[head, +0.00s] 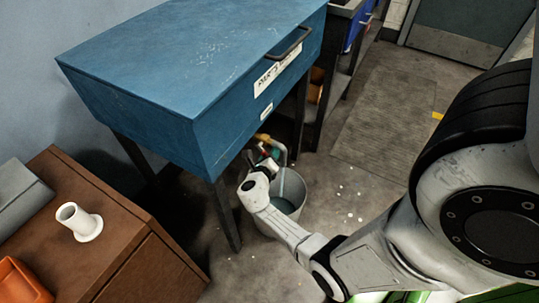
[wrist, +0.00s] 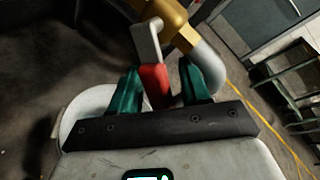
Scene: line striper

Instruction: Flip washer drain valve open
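The blue washer (head: 200,60) stands on dark legs in the head view. Its drain valve (head: 263,138) is small and partly hidden below it, beside my gripper (head: 266,158). In the wrist view the brass valve body (wrist: 178,20) joins a grey pipe elbow (wrist: 207,65). Its lever has a bare metal upper part and a red grip (wrist: 155,85). My gripper (wrist: 160,68) has its green fingers spread on either side of the red grip. A gap shows at the right finger; contact on the left is hard to tell.
A grey bucket (head: 287,196) stands on the floor under the drain, close behind my forearm. A brown cabinet (head: 105,245) at left holds a white flanged tube (head: 78,222) and an orange tray (head: 20,283). The floor at right has a ribbed mat (head: 385,110).

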